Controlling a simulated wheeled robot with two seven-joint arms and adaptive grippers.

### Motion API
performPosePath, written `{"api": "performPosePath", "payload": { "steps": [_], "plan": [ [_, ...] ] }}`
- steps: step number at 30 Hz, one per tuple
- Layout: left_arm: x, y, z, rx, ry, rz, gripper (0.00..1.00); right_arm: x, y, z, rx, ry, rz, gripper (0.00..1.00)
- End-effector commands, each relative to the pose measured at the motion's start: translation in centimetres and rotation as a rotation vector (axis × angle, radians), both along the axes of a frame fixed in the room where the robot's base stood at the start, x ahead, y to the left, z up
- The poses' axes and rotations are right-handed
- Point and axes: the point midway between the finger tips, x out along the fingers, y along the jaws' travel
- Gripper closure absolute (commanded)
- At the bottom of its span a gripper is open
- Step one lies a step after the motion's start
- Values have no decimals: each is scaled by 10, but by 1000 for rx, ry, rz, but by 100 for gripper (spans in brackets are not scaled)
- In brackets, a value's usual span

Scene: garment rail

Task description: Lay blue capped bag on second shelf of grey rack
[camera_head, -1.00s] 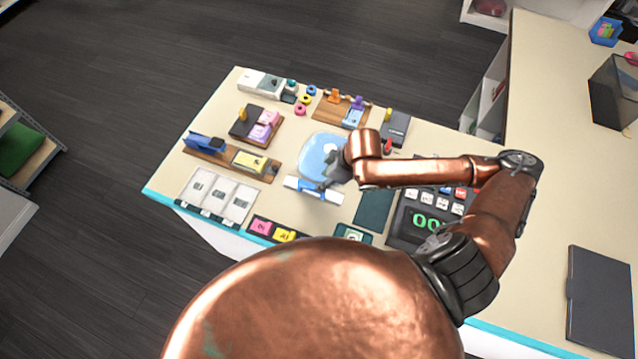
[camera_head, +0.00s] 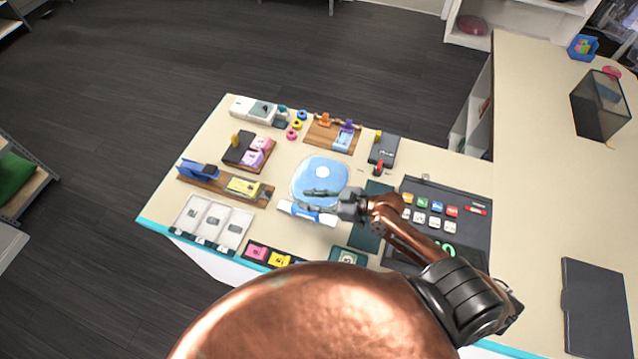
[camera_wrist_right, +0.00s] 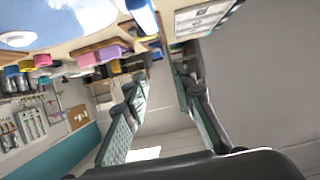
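The blue capped bag looks to be the flat, round, light blue piece with a white disc in its middle (camera_head: 318,177). It lies on the counter and also shows at the top left of the right wrist view (camera_wrist_right: 62,30). My right gripper (camera_head: 318,204) is at the bag's near edge, just above a white and blue tube-like item (camera_head: 290,208). In the wrist view its two fingers stand apart with nothing between them (camera_wrist_right: 158,80). My left gripper is out of view. A grey-edged shelf unit (camera_head: 38,192) shows partly at the left; I cannot tell if it is the grey rack.
The cream counter (camera_head: 540,170) holds several small items on wooden boards (camera_head: 222,187), white cards (camera_head: 212,222) and a keypad with a display (camera_head: 465,208) close to my right arm. A dark clear-sided box (camera_head: 600,105) stands at the right. The dark floor left of the counter is clear.

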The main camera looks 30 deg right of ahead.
Motion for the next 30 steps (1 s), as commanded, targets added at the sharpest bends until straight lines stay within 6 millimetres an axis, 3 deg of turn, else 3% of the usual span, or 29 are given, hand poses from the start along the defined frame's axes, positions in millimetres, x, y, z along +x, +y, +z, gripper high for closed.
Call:
{"api": "performPosePath", "payload": {
  "steps": [12,20,30],
  "plan": [
    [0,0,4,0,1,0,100,0,1,-77,0,4,0,75],
    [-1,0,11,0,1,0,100,14,14,-82,0,3,1,75],
    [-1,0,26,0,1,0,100,47,43,-100,-1,3,1,75]
  ]
}}
